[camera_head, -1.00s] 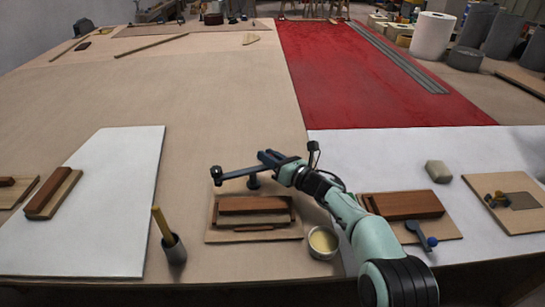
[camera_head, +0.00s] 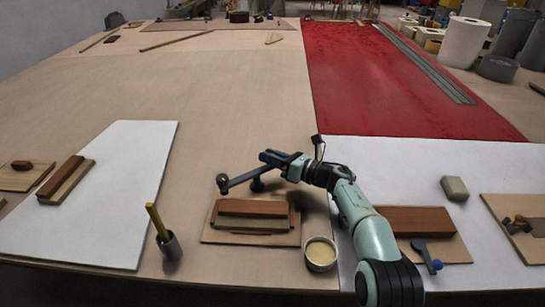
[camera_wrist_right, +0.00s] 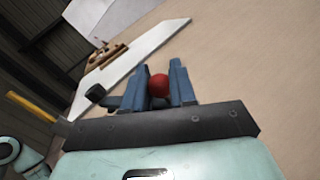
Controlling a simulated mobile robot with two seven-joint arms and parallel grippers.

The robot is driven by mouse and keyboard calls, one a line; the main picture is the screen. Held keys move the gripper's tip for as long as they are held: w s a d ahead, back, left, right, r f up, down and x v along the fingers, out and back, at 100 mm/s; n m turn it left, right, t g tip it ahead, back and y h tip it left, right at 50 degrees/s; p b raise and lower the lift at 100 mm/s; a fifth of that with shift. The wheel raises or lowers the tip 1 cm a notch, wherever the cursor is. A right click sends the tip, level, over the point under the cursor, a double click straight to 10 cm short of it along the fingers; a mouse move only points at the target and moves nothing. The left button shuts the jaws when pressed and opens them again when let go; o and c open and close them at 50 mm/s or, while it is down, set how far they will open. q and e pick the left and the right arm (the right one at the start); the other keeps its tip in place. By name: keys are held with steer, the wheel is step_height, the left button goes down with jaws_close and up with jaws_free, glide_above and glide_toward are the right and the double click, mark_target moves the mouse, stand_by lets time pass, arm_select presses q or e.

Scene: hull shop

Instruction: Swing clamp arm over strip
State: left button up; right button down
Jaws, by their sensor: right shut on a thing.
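My right gripper (camera_head: 272,160) is behind the middle wooden board (camera_head: 220,236). In the right wrist view its two blue fingers (camera_wrist_right: 158,88) are shut on a red ball-shaped knob (camera_wrist_right: 158,86). The dark clamp arm (camera_head: 240,179) runs left from beside the gripper to a round end, with a short post (camera_head: 257,186) under it. The arm's end is behind and above the brown block (camera_head: 252,207), not visibly over its front. A light wooden strip (camera_head: 250,225) lies along the block's front; whether they touch is unclear. My left gripper is not in view.
A metal cup (camera_head: 320,255) of pale paste stands right of the board. A pot with a yellow-handled tool (camera_head: 170,247) stands left. Another block with a blue-knobbed clamp (camera_head: 428,257) lies right. The tabletop behind is mostly clear.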

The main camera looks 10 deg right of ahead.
steer(key=shift+f, duration=0.1)
stand_by(0.3)
steer(key=c, duration=0.9)
jaws_free()
steer(key=shift+c, duration=0.2)
steer(key=shift+d, duration=0.1)
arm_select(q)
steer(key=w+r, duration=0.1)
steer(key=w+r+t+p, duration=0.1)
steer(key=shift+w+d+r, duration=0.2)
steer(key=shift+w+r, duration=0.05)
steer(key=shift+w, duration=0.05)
arm_select(e)
steer(key=v, duration=1.3)
steer(key=shift+s, duration=0.1)
